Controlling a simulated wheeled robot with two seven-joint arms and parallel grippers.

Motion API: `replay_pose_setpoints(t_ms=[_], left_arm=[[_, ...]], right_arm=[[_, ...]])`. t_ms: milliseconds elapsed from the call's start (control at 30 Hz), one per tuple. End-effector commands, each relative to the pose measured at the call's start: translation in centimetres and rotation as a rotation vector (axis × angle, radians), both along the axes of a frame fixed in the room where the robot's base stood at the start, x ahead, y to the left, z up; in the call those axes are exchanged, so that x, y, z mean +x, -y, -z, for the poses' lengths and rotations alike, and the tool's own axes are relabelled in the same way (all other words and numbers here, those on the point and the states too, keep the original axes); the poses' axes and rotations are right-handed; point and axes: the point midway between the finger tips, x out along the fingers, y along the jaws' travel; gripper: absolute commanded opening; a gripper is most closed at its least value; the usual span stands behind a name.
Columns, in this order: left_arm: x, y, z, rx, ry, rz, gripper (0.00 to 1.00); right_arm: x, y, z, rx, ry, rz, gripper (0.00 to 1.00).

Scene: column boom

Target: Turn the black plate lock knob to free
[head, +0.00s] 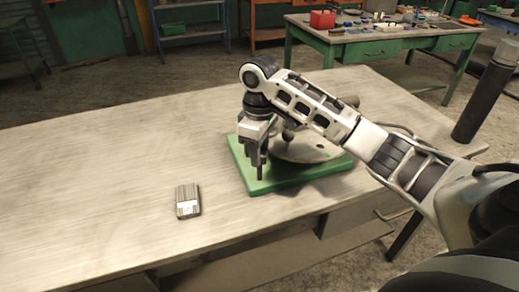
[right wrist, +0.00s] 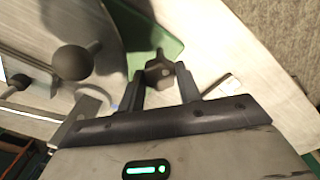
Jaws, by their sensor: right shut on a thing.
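The black plate lock knob (right wrist: 158,72) shows in the right wrist view as a small dark lobed knob between the fingers of my right gripper (right wrist: 160,84). The gripper is shut on it. In the head view my right gripper (head: 259,168) points down over the front left part of the green base (head: 268,187), and the knob cannot be made out there. A grey round plate (head: 312,151) sits on the base, partly hidden behind my right arm. My left gripper is in neither view.
A dark ball-ended handle (right wrist: 72,62) stands close beside the gripper in the right wrist view. A small dark block with a pale label (head: 188,201) lies on the wooden table (head: 110,190), left of the base. The table's left side is otherwise clear.

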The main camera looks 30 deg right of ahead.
Motion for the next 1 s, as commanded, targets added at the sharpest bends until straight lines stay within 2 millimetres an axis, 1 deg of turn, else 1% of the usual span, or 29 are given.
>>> replay_pose_setpoints(t_ms=[300,333,367,400,667,767,867,967,1000], left_arm=[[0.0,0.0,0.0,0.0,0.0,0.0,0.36],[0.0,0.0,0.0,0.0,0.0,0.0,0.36],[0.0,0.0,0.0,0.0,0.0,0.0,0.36],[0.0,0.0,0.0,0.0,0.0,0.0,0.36],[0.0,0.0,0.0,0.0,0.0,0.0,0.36],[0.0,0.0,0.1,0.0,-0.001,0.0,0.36],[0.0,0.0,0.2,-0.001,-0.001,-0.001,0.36],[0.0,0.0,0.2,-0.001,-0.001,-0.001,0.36],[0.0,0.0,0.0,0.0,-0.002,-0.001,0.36]], right_arm=[[0.0,0.0,-0.1,0.0,0.001,-0.003,0.11],[0.0,0.0,-0.1,0.0,0.001,-0.003,0.37],[0.0,0.0,-0.1,0.0,0.001,-0.003,0.45],[0.0,0.0,-0.1,0.0,0.001,-0.003,0.56],[0.0,0.0,-0.1,0.0,0.001,-0.001,0.56],[0.0,0.0,-0.4,0.0,0.001,-0.001,0.56],[0.1,0.0,-1.5,0.001,0.004,-0.002,0.56],[0.1,0.1,-3.6,-0.002,0.006,0.0,0.56],[0.1,0.1,-4.7,-0.001,0.008,-0.001,0.56]])
